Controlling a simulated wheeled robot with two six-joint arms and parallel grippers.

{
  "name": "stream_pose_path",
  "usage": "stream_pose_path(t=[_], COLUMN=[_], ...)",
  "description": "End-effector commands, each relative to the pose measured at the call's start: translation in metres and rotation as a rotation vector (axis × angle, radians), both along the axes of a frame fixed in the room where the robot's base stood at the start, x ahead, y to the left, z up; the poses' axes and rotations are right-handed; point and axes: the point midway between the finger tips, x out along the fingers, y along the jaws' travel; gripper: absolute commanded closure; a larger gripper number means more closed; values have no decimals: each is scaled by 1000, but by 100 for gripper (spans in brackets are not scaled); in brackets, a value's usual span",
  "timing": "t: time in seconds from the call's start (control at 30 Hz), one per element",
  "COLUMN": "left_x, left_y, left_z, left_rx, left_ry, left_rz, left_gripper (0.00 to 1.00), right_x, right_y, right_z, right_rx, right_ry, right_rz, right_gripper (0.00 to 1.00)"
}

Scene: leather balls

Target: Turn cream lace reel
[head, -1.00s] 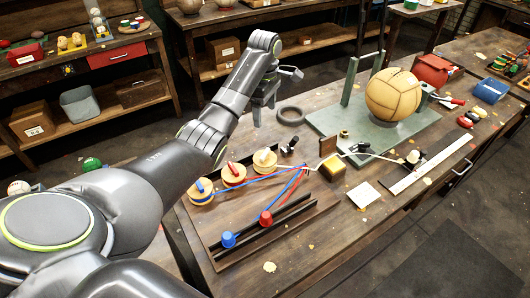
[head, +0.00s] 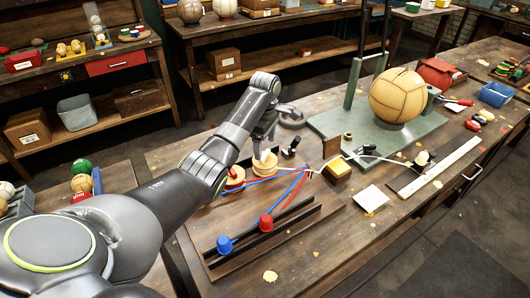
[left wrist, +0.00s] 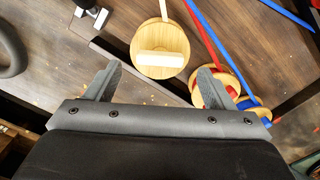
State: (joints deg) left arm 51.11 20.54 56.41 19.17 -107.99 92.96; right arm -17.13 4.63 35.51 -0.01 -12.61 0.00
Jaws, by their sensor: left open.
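The cream lace reel (head: 267,168) is a round wooden disc on the lacing board (head: 262,222). In the left wrist view, the cream lace reel (left wrist: 150,65) shows a pale bar-shaped handle (left wrist: 161,58) across its face and a cream lace running up from it. My left gripper (head: 263,139) is open and empty just above the reel. In the left wrist view, the reel lies just beyond the left gripper's parted fingers (left wrist: 157,82); I cannot tell whether they touch it. The red lace reel (head: 236,178) is beside it, partly behind my left arm. My right gripper is not seen.
The blue lace reel (left wrist: 248,104) is close by the red one, hidden in the head view. Red (head: 266,221) and blue (head: 224,244) knobs sit near the front rails. A dark ring (head: 292,118) lies behind. A stitched leather ball (head: 398,96) rests on the green stand (head: 330,122).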

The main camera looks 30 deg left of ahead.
Motion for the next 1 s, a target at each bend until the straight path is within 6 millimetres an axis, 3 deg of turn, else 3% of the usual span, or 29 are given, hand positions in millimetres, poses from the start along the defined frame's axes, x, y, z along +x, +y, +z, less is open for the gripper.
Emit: stream_pose_path(t=[0.23, 0.6, 0.93, 1.0], left_x=[0, 0, 0, 0], left_y=[0, 0, 0, 0], left_z=[-30, -36, -35, -35], left_rx=[1, 1, 1, 1], left_ry=[1, -1, 0, 0], left_rz=[1, 0, 0, 0], left_gripper=[24, 24, 67, 68], right_x=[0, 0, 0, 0], right_y=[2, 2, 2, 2], right_z=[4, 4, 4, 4], right_rx=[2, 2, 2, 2], right_ry=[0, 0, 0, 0], right_rz=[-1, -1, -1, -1], right_gripper=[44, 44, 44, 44])
